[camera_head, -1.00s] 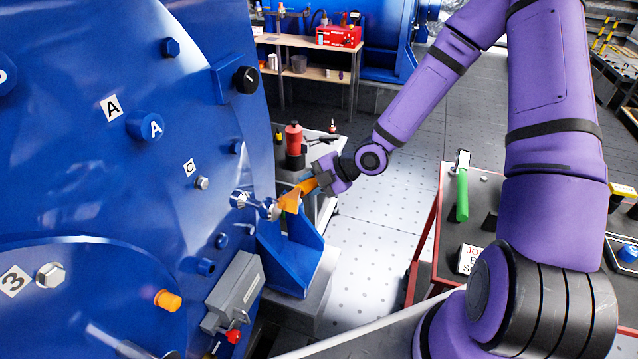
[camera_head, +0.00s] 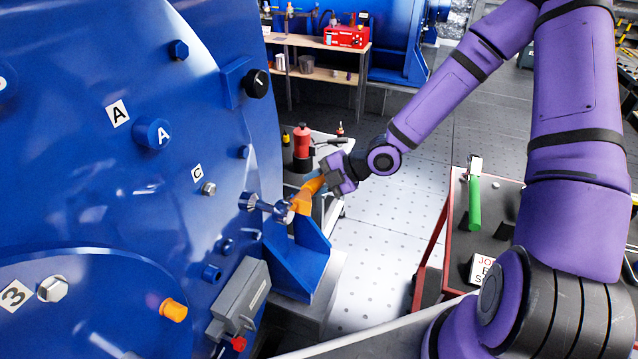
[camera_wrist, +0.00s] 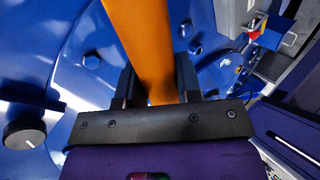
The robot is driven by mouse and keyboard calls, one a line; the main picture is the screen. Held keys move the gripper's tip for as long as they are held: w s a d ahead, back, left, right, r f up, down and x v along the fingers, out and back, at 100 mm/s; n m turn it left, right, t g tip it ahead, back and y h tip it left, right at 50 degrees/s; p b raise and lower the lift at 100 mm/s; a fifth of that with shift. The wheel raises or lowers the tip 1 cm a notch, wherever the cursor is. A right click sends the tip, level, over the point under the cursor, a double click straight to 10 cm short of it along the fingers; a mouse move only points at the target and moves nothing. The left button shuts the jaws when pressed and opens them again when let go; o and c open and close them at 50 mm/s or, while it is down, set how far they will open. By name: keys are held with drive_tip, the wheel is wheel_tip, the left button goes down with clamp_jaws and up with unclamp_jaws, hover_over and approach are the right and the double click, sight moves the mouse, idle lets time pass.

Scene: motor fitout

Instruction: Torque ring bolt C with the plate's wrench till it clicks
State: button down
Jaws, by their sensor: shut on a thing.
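Bolt C (camera_head: 209,188) is a silver hex head on the blue motor face, just below the white C label (camera_head: 197,174). My gripper (camera_head: 326,183) is shut on an orange tool (camera_head: 306,194), which looks like the wrench. The tool's orange shaft (camera_wrist: 145,45) runs up between the two fingers in the wrist view. Its far end is by a silver cylindrical piece (camera_head: 268,205) at the motor's edge; I cannot tell whether that piece belongs to the tool. The tool is right of bolt C and apart from it. The wrist view hides the tool's far end.
Bolt A (camera_head: 152,133) and a black knob (camera_head: 258,83) stick out of the motor face. The floor between is clear.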

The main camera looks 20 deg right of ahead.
drive_tip(key=w+a, duration=0.4)
drive_tip(key=a, duration=0.1)
drive_tip(key=shift+a, duration=0.15)
drive_tip(key=shift+w+a, duration=0.75)
drive_tip(key=shift+a, duration=0.15)
idle(1.8)
drive_tip(key=shift+s+f, duration=0.1)
drive_tip(key=shift+s+a+f+m+g+y, duration=0.15)
drive_tip(key=shift+f+m, duration=0.05)
drive_tip(key=shift+f, duration=0.2)
drive_tip(key=shift+s+a+f+m+g+y, duration=0.15)
drive_tip(key=shift+f+m, duration=0.05)
drive_tip(key=shift+f, duration=0.2)
drive_tip(key=shift+s+a+f, duration=0.1)
drive_tip(key=shift+f, duration=0.2)
drive_tip(key=shift+s+a+f+m+g+y, duration=0.2)
drive_tip(key=shift+s+f+m, duration=0.05)
drive_tip(key=shift+f, duration=0.2)
drive_tip(key=shift+s+a+f+m+g+y, duration=0.15)
drive_tip(key=shift+s+f+m+g+y, duration=0.1)
drive_tip(key=shift+f, duration=0.15)
drive_tip(key=shift+f, duration=0.15)
idle(0.5)
drive_tip(key=shift+s+a+f+m+y, duration=0.45)
drive_tip(key=shift+s+f, duration=0.15)
drive_tip(key=shift+f, duration=0.15)
